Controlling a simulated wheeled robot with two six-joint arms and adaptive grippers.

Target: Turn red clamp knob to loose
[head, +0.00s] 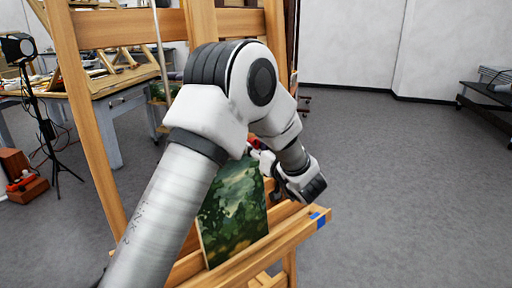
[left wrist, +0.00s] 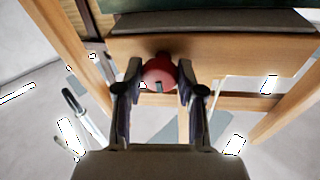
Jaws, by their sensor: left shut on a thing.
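The red clamp knob (left wrist: 160,73) is round and sits on the wooden easel in the left wrist view. My left gripper (left wrist: 159,80) has one finger on each side of it and is shut on it. In the head view a small red patch of the knob (head: 254,141) shows behind my left arm, and the left gripper (head: 256,150) is at it, mostly hidden. The turn position of the knob cannot be told. My right gripper is in neither view.
The wooden easel (head: 92,125) holds a green landscape painting (head: 236,212) on its ledge (head: 292,232), close to my left arm. A workbench (head: 115,105) and a lamp on a stand (head: 47,128) are at the left.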

